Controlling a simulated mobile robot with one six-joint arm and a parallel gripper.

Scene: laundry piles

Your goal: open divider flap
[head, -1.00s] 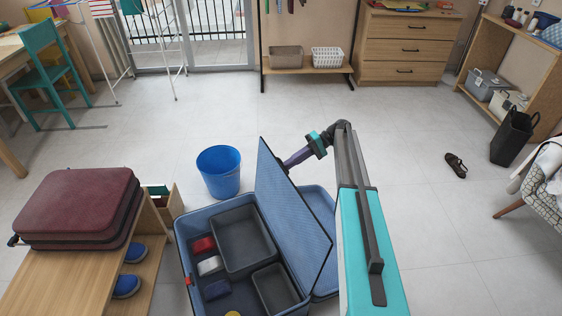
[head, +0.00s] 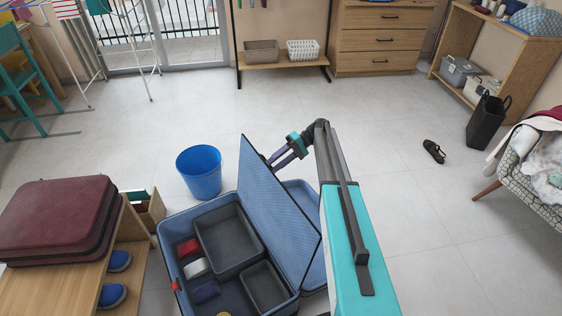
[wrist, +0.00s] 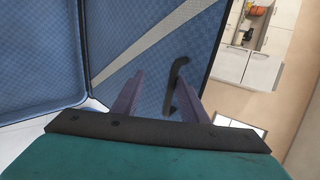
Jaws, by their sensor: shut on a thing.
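The divider flap (head: 280,205) is a blue panel with a dark edge, standing steeply raised along the right side of the open suitcase (head: 172,262). In the wrist view the flap (wrist: 150,75) fills the middle, with a pale diagonal strap and a black handle-like tab (wrist: 178,75). My gripper (head: 272,160) is at the flap's right face, near its upper far part. In the wrist view my gripper (wrist: 158,90) has its purple fingers at the flap, the right one beside the black tab. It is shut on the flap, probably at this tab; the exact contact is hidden.
The suitcase holds dark trays (head: 228,242) and small rolled items. A blue bucket (head: 199,172) stands behind it. A wooden bench (head: 65,285) with a maroon case (head: 58,218) is at the left. Floor beyond is clear, with a dark sandal (head: 433,151) at the right.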

